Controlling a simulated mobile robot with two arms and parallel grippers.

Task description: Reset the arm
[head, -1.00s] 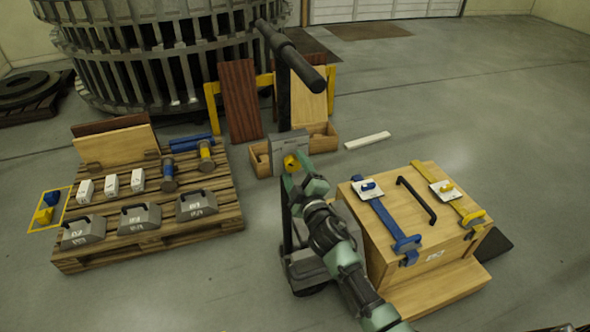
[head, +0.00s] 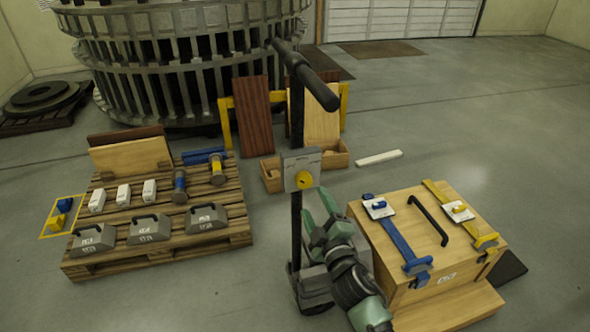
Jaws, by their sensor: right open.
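My right gripper (head: 319,213) is green and black and comes up from the lower right. Its jaws are open and empty, just below and right of a grey plate (head: 292,161) with a round yellow knob (head: 304,180). The plate sits on a black upright post (head: 297,225) with a thick dark bar (head: 312,83) on top. The gripper looks apart from the knob. My left gripper is not in view.
A wooden crate (head: 392,245) with blue and yellow straps and a black handle stands close at right. A pallet (head: 238,232) with grey weights, white blocks and boards is at left. Small wooden boxes (head: 272,182) stand behind the post. Floor at far right is clear.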

